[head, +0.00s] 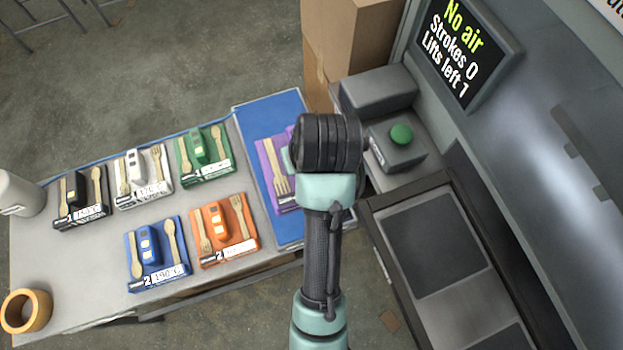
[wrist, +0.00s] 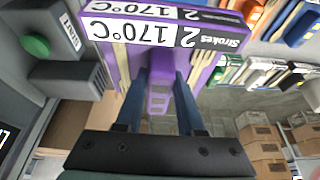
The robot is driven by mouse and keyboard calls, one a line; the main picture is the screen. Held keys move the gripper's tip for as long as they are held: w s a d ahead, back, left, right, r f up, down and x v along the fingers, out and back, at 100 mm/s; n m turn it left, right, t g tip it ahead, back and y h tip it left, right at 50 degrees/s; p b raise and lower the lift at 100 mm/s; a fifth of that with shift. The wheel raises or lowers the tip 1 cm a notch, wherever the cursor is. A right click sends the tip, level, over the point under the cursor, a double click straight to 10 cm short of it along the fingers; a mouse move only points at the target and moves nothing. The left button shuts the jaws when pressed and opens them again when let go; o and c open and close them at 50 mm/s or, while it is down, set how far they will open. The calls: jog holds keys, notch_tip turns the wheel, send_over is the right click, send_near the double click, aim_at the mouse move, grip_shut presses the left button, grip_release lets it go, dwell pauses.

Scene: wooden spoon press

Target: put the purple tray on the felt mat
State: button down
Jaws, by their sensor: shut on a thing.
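The purple tray (head: 268,163) shows over the blue felt mat (head: 290,235) in the head view, partly hidden behind my arm and gripper. A wooden fork lies on its left side. In the wrist view the purple tray (wrist: 125,60) fills the upper middle, with its label reading "Strokes 2 170°C" upside down. My gripper (wrist: 160,85) is shut on the tray's purple handle, one blue finger on each side. The fingertips are hidden in the head view. I cannot tell whether the tray touches the mat or hangs just above it.
Black (head: 82,197), white (head: 143,176), green (head: 203,152), blue (head: 157,254) and orange (head: 223,230) trays stand left of the mat. A press with a green button (head: 401,134) stands at right; its screen (head: 459,45) reads "No air, Strokes 0, Lifts left 1". Cardboard boxes (head: 345,45) stand behind.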

jog(key=shift+w+a+f, duration=0.1)
jog(key=shift+a+f, duration=0.05)
jog(key=shift+f, duration=0.05)
notch_tip(320, 180, down, 17)
jog(key=shift+w+a+f, duration=0.15)
dwell(0.3)
jog(key=c, duration=0.5)
grip_release()
jog(key=shift+f, duration=0.2)
